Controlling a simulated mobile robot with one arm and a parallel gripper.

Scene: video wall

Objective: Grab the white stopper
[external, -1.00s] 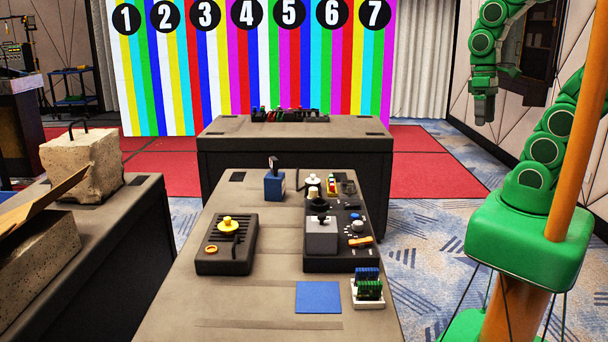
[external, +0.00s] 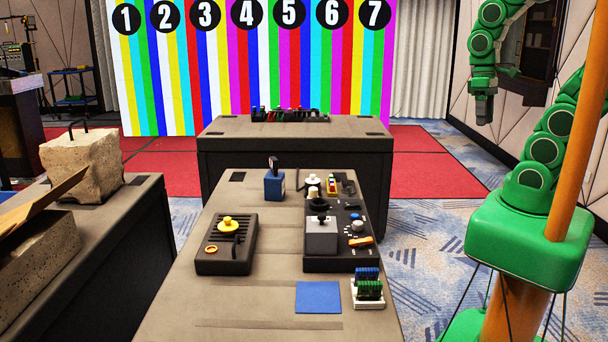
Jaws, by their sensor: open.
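A small white round-topped piece (external: 312,180), which looks like the white stopper, is at the back of the black control panel on the near table. A cream knob-like piece (external: 313,192) is just in front of it. Both are small here, and I cannot tell which is the stopper. My gripper (external: 484,118) hangs pointing down at the upper right, over the floor beside the tables, well apart from both pieces. It is open, with nothing visible in it.
The near table (external: 240,300) also holds a black box with a yellow knob (external: 228,224), a blue block (external: 274,186), a grey joystick box (external: 321,236), a blue mat (external: 318,298) and a rack of blue and green pieces (external: 367,290). A farther table (external: 295,150) stands behind.

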